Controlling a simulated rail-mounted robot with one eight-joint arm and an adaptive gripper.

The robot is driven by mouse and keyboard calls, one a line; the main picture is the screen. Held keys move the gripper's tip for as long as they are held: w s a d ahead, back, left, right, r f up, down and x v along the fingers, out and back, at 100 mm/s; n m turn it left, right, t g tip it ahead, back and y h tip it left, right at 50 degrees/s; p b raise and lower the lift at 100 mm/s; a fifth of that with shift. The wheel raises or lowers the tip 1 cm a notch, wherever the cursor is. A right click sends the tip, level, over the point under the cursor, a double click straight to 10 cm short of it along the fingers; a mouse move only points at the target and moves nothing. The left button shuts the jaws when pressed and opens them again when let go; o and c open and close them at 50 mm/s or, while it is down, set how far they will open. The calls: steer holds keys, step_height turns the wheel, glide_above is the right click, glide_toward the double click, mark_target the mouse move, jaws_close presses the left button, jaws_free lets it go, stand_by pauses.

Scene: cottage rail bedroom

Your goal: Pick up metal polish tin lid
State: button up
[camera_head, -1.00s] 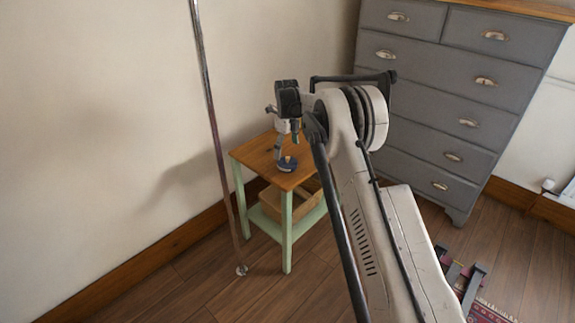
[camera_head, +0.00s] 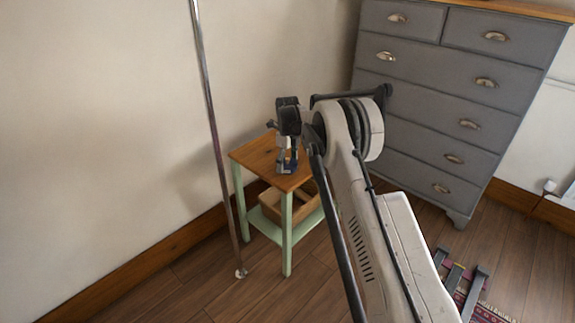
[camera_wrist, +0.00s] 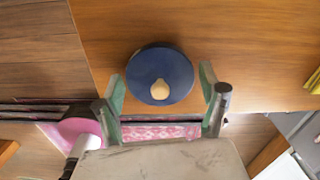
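The metal polish tin lid (camera_wrist: 160,65) is a round, dark blue disc with a small beige knob in the wrist view. It lies on the wooden top of a small side table (camera_head: 250,152), near its front edge. In the head view the lid (camera_head: 287,169) is partly hidden by my gripper (camera_head: 288,160). In the wrist view my gripper (camera_wrist: 162,88) is open, with one green-padded finger on each side of the lid's near part. Gaps show between the fingers and the lid, and I cannot tell any contact.
A wooden box (camera_head: 290,204) sits on the table's lower shelf. A thin metal pole (camera_head: 214,130) stands left of the table. A grey chest of drawers (camera_head: 440,100) stands behind at right. A yellow item (camera_wrist: 313,82) shows at the wrist view's right edge.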

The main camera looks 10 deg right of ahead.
steer(key=c, duration=0.6)
steer(key=shift+r, duration=0.1)
